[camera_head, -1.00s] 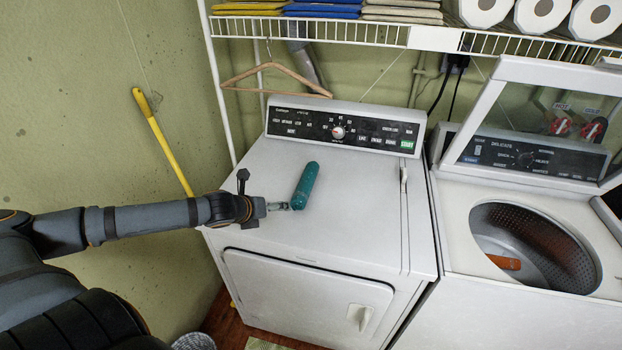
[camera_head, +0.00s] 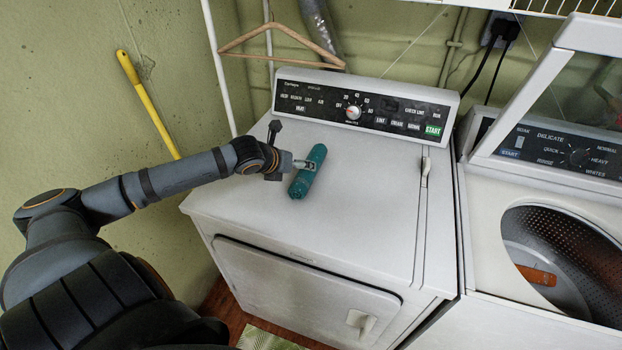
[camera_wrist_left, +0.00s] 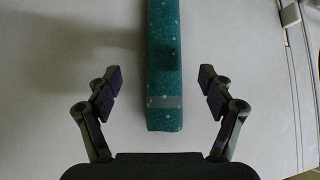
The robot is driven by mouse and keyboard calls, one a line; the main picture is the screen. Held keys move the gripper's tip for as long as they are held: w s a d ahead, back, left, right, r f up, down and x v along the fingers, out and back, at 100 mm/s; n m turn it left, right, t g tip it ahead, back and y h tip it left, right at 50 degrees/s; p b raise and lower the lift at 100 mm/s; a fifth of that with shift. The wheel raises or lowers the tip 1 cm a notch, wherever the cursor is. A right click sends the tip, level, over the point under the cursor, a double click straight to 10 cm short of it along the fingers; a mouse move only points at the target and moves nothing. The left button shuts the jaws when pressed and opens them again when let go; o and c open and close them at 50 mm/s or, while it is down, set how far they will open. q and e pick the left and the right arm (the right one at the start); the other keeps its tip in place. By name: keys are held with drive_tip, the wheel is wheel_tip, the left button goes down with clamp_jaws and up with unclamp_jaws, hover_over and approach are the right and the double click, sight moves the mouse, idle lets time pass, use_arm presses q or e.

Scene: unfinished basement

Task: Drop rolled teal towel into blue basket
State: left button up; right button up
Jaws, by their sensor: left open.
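The rolled teal towel (camera_head: 308,172) lies on the white dryer top (camera_head: 350,190), its far end leaning to the right. In the left wrist view the towel (camera_wrist_left: 164,65) runs from the top edge to the middle, with a grey band near its close end. My left gripper (camera_head: 304,166) reaches in from the left at the towel's side. In the wrist view its open fingers (camera_wrist_left: 159,92) stand one on each side of the towel, with gaps on both sides. No blue basket shows now. My right gripper is not in view.
The dryer's control panel (camera_head: 362,109) rises behind the towel. A wooden hanger (camera_head: 282,44) hangs above it. The open washer (camera_head: 560,255) stands at the right with an orange item (camera_head: 537,275) inside. A yellow pole (camera_head: 148,105) leans on the left wall. The dryer top right of the towel is clear.

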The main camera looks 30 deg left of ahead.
use_arm(q)
drive_tip(key=shift+w+d+f+b, duration=0.15)
drive_tip(key=shift+w+f+b, duration=0.1)
drive_tip(key=shift+f+b, duration=0.1)
drive_tip(key=shift+w+d, duration=0.1)
drive_tip(key=shift+d, duration=0.05)
drive_tip(key=shift+w+f, duration=0.15)
drive_tip(key=shift+w, duration=0.05)
drive_tip(key=shift+w+f, duration=0.2)
drive_tip(key=shift+x, duration=2.15)
drive_tip(key=shift+d, duration=0.1)
drive_tip(key=c, duration=1.3)
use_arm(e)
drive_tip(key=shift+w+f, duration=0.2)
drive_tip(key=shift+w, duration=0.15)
